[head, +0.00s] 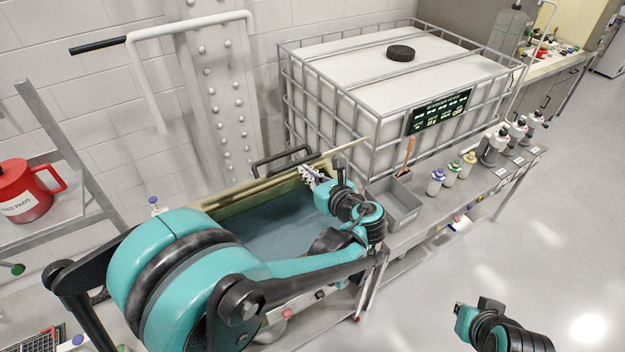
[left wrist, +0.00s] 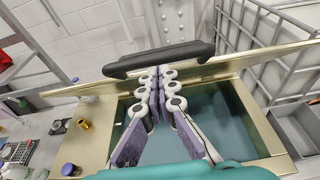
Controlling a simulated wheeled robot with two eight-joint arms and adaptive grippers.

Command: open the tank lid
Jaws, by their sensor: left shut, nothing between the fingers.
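The tank (head: 262,232) is an open beige-rimmed basin with a blue-grey inside, partly hidden by my left arm in the head view. The lid (head: 262,189) is a beige panel seen almost edge-on along the tank's back side, raised off the opening. Its black bar handle (head: 283,160) is on the far side; the handle also shows in the left wrist view (left wrist: 158,60). My left gripper (head: 310,177), with white and purple fingers, is shut and empty over the back of the tank. In the wrist view its fingertips (left wrist: 158,75) are just in front of the handle; contact cannot be told.
A caged white container (head: 420,52) stands behind to the right. A grey bin (head: 397,207) and several bottles stand on the bench right of the tank. A red jug (head: 25,192) is on the left shelf. The floor at right is clear, apart from part of my right arm.

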